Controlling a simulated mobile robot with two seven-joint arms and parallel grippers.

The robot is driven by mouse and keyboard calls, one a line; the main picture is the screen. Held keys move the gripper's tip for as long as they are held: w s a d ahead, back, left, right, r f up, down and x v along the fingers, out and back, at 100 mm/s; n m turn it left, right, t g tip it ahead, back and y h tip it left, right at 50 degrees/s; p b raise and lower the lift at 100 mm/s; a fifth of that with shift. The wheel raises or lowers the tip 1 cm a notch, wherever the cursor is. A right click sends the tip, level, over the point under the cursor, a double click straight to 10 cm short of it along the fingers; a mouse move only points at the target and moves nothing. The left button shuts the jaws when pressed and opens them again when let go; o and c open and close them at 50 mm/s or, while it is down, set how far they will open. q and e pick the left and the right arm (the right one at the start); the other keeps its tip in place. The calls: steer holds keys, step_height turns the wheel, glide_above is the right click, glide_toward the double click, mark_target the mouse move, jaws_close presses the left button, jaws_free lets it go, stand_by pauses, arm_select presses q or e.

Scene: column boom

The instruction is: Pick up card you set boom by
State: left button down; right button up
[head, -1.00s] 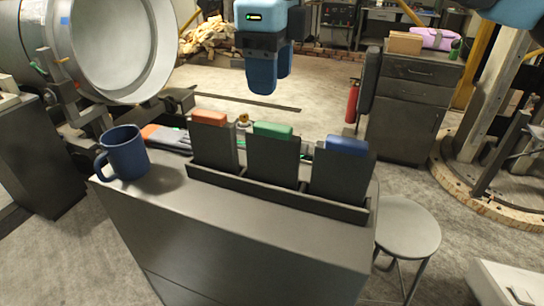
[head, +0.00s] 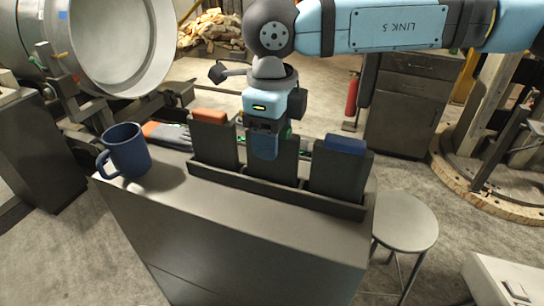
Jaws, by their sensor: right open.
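Three dark upright cards stand in a slotted rack (head: 270,190) on top of a grey cabinet. The left one has an orange top (head: 209,116) and the right one has a blue top (head: 345,146). The middle card (head: 287,160) has a green top, mostly hidden behind my right gripper. My right gripper (head: 264,148) points down at the middle card's upper part, open. One blue finger overlaps the card's face; I cannot tell whether the fingers straddle it or touch it. My left gripper is not in view.
A blue mug (head: 126,152) stands at the cabinet's left end. Grey and orange gloves (head: 168,134) lie behind the rack's left end. A round stool (head: 404,222) stands right of the cabinet. The cabinet top in front of the rack is clear.

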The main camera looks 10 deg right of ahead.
jaws_close()
